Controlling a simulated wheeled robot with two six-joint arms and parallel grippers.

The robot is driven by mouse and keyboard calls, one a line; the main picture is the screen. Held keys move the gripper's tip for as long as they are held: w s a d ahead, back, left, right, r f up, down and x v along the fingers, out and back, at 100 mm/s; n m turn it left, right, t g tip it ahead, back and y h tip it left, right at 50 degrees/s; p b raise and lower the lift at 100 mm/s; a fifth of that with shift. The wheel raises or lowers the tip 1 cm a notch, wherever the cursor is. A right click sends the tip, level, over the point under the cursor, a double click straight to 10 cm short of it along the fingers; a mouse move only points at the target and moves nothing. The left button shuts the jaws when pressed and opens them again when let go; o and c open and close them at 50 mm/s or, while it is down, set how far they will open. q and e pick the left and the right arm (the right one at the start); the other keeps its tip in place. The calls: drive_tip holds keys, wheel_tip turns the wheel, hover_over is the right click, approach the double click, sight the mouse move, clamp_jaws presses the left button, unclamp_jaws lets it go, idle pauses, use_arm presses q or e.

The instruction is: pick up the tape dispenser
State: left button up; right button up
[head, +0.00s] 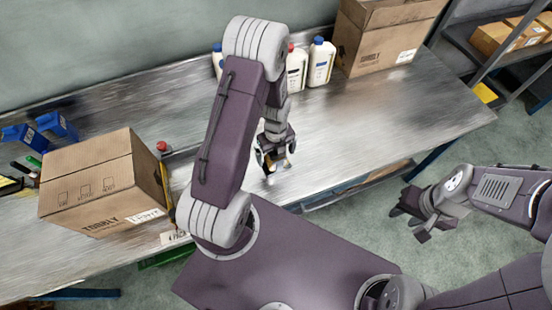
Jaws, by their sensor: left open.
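I cannot clearly make out a tape dispenser. A small object with a red top (162,147) stands just behind the right side of a cardboard box (100,182); it is too small to identify. My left gripper (276,168) is open, points down over the front middle of the table, and is right of the box. A small yellowish patch shows between or beside its fingers; I cannot tell what it is. My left arm hides part of the table behind it. My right gripper (418,212) hangs over the floor right of the table; its finger gap is unclear.
The metal table (390,115) is clear at its right. White bottles (320,63) and a large carton (383,38) stand along the back. Blue items (56,125) and small tools lie at the far left. A shelf (478,45) with boxes is at the upper right.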

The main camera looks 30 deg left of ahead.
use_arm(q)
drive_tip(key=shift+w+f, duration=0.1)
drive_tip(key=shift+f, duration=0.1)
drive_tip(key=c, duration=1.6)
drive_tip(key=shift+o, duration=0.2)
drive_tip(key=shift+r, duration=0.15)
drive_tip(key=shift+r, duration=0.3)
wheel_tip(320, 180, up, 3)
drive_tip(key=shift+w+f, duration=0.1)
drive_tip(key=s+d+r+b, duration=0.1)
drive_tip(key=s+d+r, duration=0.6)
drive_tip(key=s+d, duration=0.1)
drive_tip(key=shift+d+r, duration=0.2)
drive_tip(key=shift+d, duration=0.3)
drive_tip(key=shift+w, duration=0.1)
